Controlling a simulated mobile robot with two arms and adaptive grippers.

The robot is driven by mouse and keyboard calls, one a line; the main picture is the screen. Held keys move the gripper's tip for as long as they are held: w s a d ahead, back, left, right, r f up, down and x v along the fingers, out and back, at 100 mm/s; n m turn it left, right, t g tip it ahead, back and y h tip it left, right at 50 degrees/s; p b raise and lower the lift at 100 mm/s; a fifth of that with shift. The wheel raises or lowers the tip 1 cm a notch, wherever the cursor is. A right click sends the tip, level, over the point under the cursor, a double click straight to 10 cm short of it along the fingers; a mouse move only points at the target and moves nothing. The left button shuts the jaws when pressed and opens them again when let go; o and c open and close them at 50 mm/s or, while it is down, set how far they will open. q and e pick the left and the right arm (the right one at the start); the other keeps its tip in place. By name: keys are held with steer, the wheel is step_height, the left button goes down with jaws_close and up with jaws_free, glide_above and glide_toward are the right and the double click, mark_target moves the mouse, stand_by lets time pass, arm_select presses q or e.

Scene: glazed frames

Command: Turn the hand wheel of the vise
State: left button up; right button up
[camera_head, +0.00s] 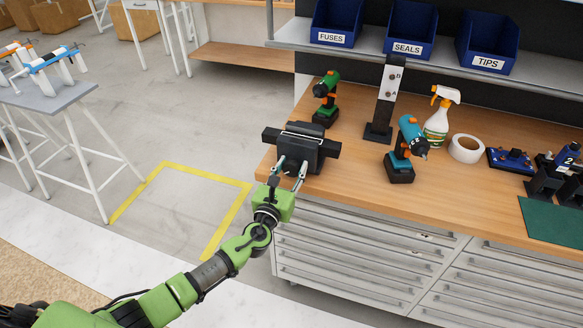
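The dark vise (304,146) stands at the left front corner of the wooden workbench, with its long jaws running left to right. My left arm reaches up from the lower left. My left gripper (290,172) is at the front of the vise, with its two fingers spread apart and pointing at it. I cannot make out the hand wheel; the gripper and the vise's front overlap there. Whether the fingers touch anything is too small to tell. My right gripper is not in view.
On the workbench (345,180) stand a green drill (325,98), a dark upright post (385,100), a teal drill (405,150), a spray bottle (438,118) and a tape roll (466,148). Blue bins (410,30) sit on the shelf above.

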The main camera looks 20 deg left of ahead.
arm_select(q)
steer(key=shift+n, duration=0.3)
steer(key=shift+c, duration=0.3)
steer(key=n+b, duration=0.2)
steer(key=shift+f+n, duration=0.15)
steer(key=shift+n, duration=0.15)
steer(key=n+b, duration=0.2)
steer(key=n, duration=0.1)
steer(key=shift+a+n, duration=0.15)
steer(key=shift+n, duration=0.15)
steer(key=n+b, duration=0.1)
steer(key=n, duration=0.2)
steer(key=shift+a+n+b, duration=0.1)
steer(key=shift+n+b, duration=0.2)
steer(key=shift+b, duration=0.1)
steer(key=n+b, duration=0.1)
steer(key=n, duration=0.3)
steer(key=shift+n, duration=0.3)
steer(key=n, duration=0.3)
steer(key=shift+n+b, duration=0.3)
steer(key=shift+b, duration=0.05)
steer(key=n, duration=0.3)
steer(key=shift+n, duration=0.3)
steer(key=n, duration=0.3)
steer(key=shift+n, duration=0.3)
steer(key=shift+n+p, duration=0.5)
steer(key=shift+n, duration=1.4)
